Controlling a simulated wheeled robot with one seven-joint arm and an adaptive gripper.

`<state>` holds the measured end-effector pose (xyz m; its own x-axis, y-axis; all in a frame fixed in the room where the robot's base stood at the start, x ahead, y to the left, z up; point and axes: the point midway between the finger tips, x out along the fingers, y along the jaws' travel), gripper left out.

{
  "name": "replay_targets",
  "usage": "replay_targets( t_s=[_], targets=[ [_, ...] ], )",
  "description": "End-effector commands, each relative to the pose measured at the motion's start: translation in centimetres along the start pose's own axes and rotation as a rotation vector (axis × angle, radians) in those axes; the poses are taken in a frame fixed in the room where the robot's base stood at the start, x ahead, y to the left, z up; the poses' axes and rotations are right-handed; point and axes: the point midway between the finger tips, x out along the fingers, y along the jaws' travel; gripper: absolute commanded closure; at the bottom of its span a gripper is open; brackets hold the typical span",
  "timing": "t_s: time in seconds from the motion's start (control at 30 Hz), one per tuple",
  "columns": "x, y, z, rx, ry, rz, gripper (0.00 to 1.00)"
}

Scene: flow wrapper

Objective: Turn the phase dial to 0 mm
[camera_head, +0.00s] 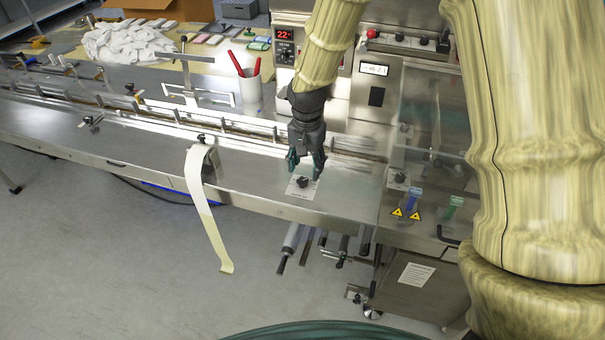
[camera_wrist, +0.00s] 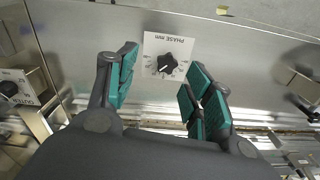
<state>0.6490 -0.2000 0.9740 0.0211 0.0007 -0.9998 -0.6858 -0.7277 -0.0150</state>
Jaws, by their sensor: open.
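The phase dial (camera_wrist: 167,64) is a small black knob on a white plate marked "PHASE mm" (camera_wrist: 152,43), which appears upside down in the wrist view. It sits between the green-padded fingertips of my gripper (camera_wrist: 158,80), which are open and apart from it. In the head view the dial (camera_head: 302,182) shows on its white plate on the steel table, just below my gripper (camera_head: 306,166). The dial's scale numbers are too small to read.
Another knob (camera_wrist: 9,88) on a labelled plate shows at the left of the wrist view. A paper strip (camera_head: 205,205) hangs over the table edge to the left. A clear guard (camera_head: 425,150) and warning-marked parts stand to the right. The table around the dial is clear.

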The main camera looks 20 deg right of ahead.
Motion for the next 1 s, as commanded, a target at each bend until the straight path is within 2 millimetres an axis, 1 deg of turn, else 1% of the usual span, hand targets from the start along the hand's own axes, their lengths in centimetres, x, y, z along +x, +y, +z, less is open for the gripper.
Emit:
replay_targets(
  t_s=[0.1, 0.2, 0.3, 0.57, 0.73, 0.93, 1.0],
  targets=[
    [2.1, -1.0, -0.8, -0.001, -0.010, 0.008, 0.49],
    [3.7, -1.4, -1.1, -0.004, -0.014, 0.013, 0.49],
    [4.8, -1.5, -1.1, -0.005, -0.015, 0.014, 0.49],
    [6.0, -1.0, -0.6, -0.004, -0.008, 0.007, 0.49],
    [6.6, -1.4, -1.0, -0.004, -0.011, 0.010, 0.49],
    [6.8, -1.6, -1.1, -0.005, -0.014, 0.012, 0.49],
    [6.8, -1.6, -1.1, -0.005, -0.014, 0.012, 0.61]
  ],
)
